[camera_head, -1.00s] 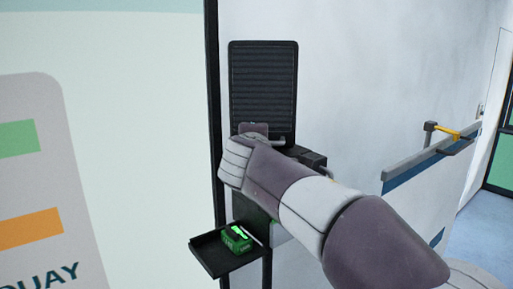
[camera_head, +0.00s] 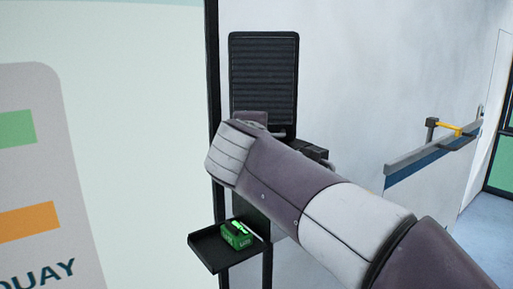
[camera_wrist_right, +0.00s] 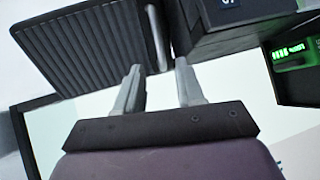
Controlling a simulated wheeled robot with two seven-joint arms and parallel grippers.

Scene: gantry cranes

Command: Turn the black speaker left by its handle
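The black speaker (camera_head: 264,75) is an upright ribbed panel on a dark post in the head view. It shows tilted at the upper left of the right wrist view (camera_wrist_right: 85,45). Its handle, a short grey bar (camera_wrist_right: 156,40), runs along the speaker's edge in the wrist view. My right gripper (camera_wrist_right: 158,84) is open, its two fingers apart with nothing between them. The handle lies just ahead of the gap, apart from the fingertips. In the head view my right arm hides the gripper and the speaker's lower edge. My left gripper is out of view.
A black box (camera_head: 308,149) sits right beside and below the speaker. A small tray (camera_head: 209,252) with a green device (camera_head: 237,234) is lower down. A large light panel fills the left.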

